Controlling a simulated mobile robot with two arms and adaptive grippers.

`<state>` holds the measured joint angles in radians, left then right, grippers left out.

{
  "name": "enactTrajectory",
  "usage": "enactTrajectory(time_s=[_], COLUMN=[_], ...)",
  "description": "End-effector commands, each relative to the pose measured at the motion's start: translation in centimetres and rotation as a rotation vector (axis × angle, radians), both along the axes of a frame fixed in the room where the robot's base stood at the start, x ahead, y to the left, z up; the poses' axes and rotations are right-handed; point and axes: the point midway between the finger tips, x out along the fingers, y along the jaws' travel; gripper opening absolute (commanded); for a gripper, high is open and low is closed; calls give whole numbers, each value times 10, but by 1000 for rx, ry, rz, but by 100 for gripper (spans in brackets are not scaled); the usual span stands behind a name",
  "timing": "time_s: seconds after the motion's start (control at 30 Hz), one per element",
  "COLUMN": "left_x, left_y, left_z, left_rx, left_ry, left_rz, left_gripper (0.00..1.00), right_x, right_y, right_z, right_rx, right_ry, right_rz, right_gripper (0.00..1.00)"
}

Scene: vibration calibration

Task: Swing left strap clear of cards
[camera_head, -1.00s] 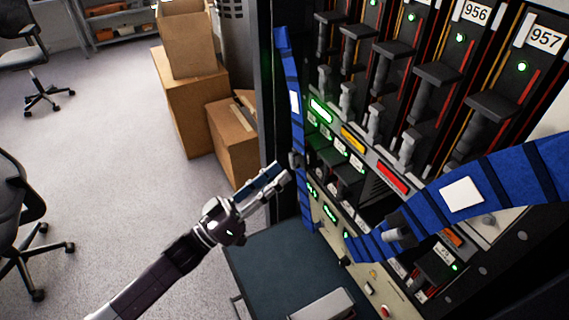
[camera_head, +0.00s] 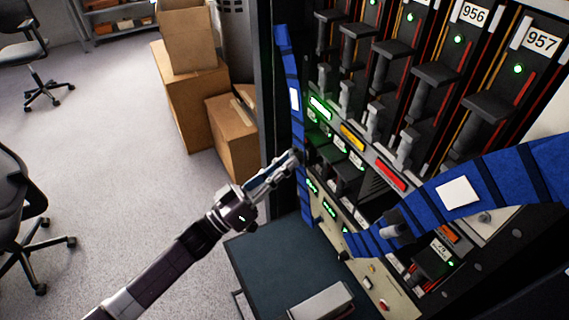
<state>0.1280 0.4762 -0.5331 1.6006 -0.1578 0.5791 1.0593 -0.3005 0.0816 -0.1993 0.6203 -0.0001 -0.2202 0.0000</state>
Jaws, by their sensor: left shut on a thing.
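The left strap (camera_head: 293,100) is a blue band with dark stripes and a white patch, hanging down the left edge of the card rack. My left gripper (camera_head: 291,163) is shut on it around mid-height; the fingers hide the gripped part. The cards (camera_head: 425,85) are black upright modules with handles and green lights, in a row right of the strap; two carry the labels 956 and 957. A second blue strap (camera_head: 490,180) with a white patch crosses the rack's lower right. My right gripper is out of view.
A dark green surface (camera_head: 265,265) lies below the rack, with a grey box (camera_head: 322,303) on it. Cardboard boxes (camera_head: 190,95) stand left of the rack. Office chairs (camera_head: 25,210) are at the far left. The carpet between is clear.

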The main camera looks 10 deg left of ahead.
Motion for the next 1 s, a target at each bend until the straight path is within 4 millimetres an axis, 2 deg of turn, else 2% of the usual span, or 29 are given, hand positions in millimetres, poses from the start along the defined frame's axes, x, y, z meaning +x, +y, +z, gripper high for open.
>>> enactTrajectory(time_s=[0.27, 0.57, 1.0], left_x=[3, 31, 74], left_y=[2, 20, 49], left_z=[-3, -17, -21], left_rx=[7, 80, 186], left_ry=[-11, -118, -280], left_rz=[0, 0, 1], left_gripper=[0, 0, 0], right_x=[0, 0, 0], right_y=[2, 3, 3], right_z=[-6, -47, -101], right_rx=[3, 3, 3], right_ry=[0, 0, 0], right_rz=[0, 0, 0], right_gripper=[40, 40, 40])
